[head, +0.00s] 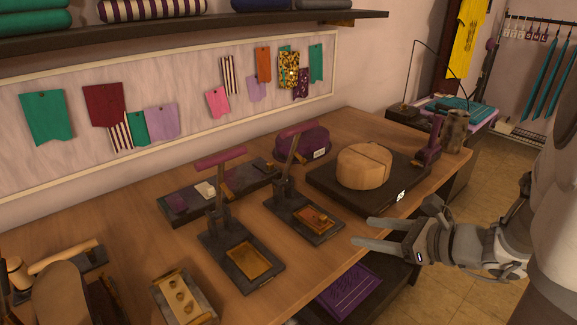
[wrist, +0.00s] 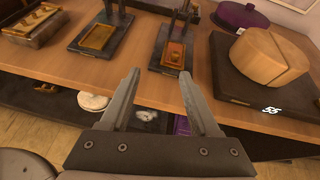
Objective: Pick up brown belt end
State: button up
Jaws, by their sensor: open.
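A small orange-brown piece (head: 316,217) lies on the base of the right-hand lever press (head: 296,203) on the wooden table. It also shows in the wrist view (wrist: 175,54), ahead of my fingertips and slightly right. It may be the brown belt end; I cannot tell for certain. My gripper (head: 362,232) is open and empty near the table's front edge, apart from the piece. In the wrist view both fingers (wrist: 160,75) point toward the table, with nothing between them.
A round tan block (head: 364,167) sits on a dark board (head: 326,190) to the right. A second lever press (head: 222,262) with a brass plate stands to the left. A purple round case (head: 302,143) is behind. A lower shelf holds a purple item (head: 347,290).

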jog(key=d+f+m+t, duration=0.1)
jog(key=d+f+m, duration=0.1)
jog(key=b, duration=0.3)
send_near(322, 215)
jog(key=shift+h, duration=0.4)
jog(key=x, duration=0.4)
jog(key=shift+s+a+f, duration=0.2)
jog(key=shift+s+a, duration=0.05)
jog(key=shift+s, duration=0.05)
jog(key=shift+w+r+b+x, duration=0.15)
jog(key=shift+b+x, duration=0.2)
jog(key=shift+x, duration=1.2)
jog(key=shift+w+r+b+x, duration=0.1)
jog(key=shift+r+b+x, duration=0.2)
jog(key=shift+x, duration=1.25)
jog(key=shift+s, duration=0.1)
grip_shut()
